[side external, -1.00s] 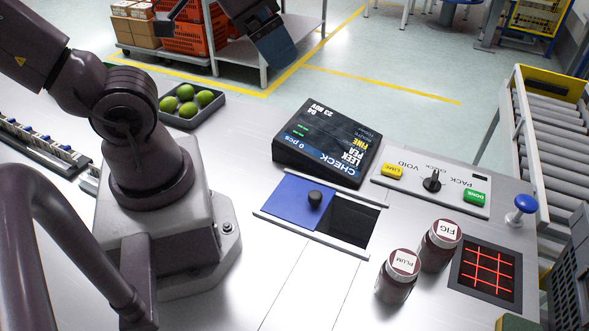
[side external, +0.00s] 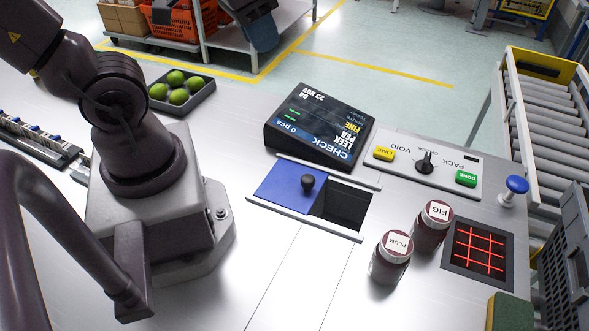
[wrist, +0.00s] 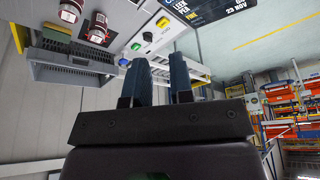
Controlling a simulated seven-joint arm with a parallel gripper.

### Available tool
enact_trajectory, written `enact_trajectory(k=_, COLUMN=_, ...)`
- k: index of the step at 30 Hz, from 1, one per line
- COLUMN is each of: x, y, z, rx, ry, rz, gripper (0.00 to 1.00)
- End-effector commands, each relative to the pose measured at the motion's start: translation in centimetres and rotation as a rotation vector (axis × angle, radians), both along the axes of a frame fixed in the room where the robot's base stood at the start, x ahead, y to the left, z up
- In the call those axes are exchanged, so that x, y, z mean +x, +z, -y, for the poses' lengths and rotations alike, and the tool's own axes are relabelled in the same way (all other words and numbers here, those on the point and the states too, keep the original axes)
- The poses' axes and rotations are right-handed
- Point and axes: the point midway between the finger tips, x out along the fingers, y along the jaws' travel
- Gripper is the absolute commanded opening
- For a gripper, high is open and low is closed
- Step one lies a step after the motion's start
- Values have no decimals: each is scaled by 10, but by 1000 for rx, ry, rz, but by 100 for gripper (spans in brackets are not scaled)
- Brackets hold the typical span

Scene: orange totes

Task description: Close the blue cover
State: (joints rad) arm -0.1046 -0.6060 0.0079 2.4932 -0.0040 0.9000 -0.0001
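The blue cover (side external: 282,190) is a flat plate with a black round knob (side external: 307,183), set between two pale metal rails (side external: 335,228). It lies over the left part of the bay; the right part is an uncovered dark opening (side external: 341,204). My gripper (wrist: 160,62) shows in the wrist view with two dark fingers apart and nothing between them. In the side view its dark blue-grey end (side external: 262,32) is at the top edge, high and far from the cover, partly cut off by the frame. The cover is not seen in the wrist view.
Behind the cover stands a black check display (side external: 318,133). To the right are a button panel (side external: 425,163), a plum jar (side external: 389,260), a fig jar (side external: 433,227) and a red-lit grid (side external: 478,250). A tray of green fruit (side external: 197,101) lies at the back left. The counter in front is clear.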

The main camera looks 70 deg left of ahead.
Motion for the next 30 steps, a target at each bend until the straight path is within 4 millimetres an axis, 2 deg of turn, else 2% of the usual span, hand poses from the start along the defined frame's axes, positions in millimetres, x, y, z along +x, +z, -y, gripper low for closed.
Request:
enact_trajectory(k=1, x=3, y=-13, z=-9, rx=-25, ry=53, rz=-67, gripper=10)
enact_trajectory(k=3, x=7, y=-30, z=-18, rx=-77, ry=131, rz=-152, gripper=0)
enact_trajectory(k=11, x=13, y=-94, z=-45, rx=-344, ry=478, rz=-425, gripper=0)
enact_trajectory(k=18, x=13, y=-156, z=-65, rx=-633, ry=864, rz=-627, gripper=0)
enact_trajectory(k=24, x=12, y=-208, z=-78, rx=-874, ry=1212, rz=-745, gripper=0)
enact_trajectory(k=27, x=16, y=-228, z=-83, rx=-976, ry=1365, rz=-772, gripper=0)
enact_trajectory(k=30, x=27, y=-239, z=-87, rx=-1057, ry=1476, rz=-762, gripper=0)
